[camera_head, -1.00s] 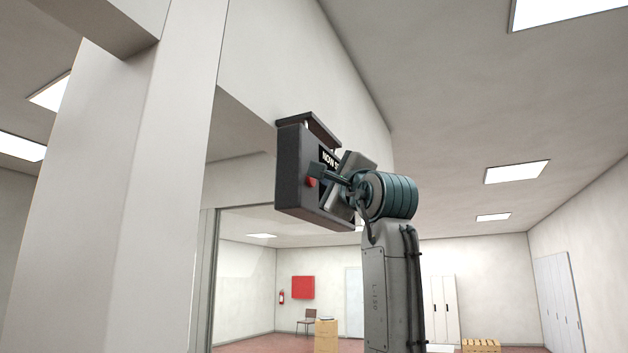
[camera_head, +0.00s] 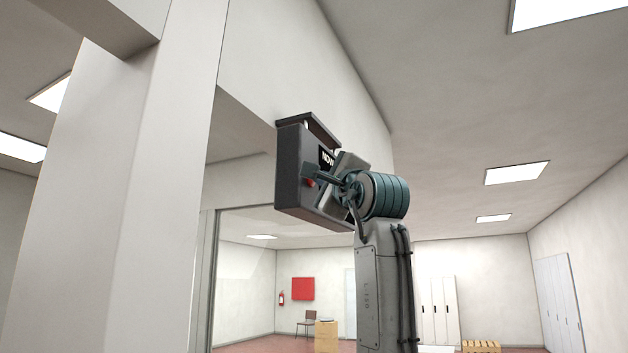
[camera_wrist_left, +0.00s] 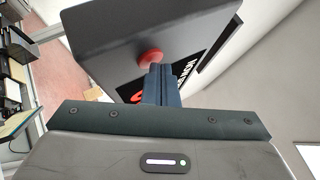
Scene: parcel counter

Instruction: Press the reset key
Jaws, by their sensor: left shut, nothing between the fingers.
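A dark box-shaped display unit (camera_head: 294,180) hangs on the pale wall, with white lettering on its black front, partly hidden by my left arm. A red round button (camera_head: 309,183) sits on the unit; in the left wrist view it is a red domed key (camera_wrist_left: 151,58). My left gripper (camera_head: 308,171) is shut and empty, its fingertips right at the button. In the left wrist view the closed fingers (camera_wrist_left: 157,72) overlap the button's lower edge; I cannot tell whether they touch it. My right gripper is not in view.
A white pillar (camera_head: 130,180) stands close on the left. The wall beam (camera_head: 290,60) runs behind the display unit. Lockers (camera_head: 438,308), a chair and a red wall box (camera_head: 303,288) are far off. The space right of my arm is clear.

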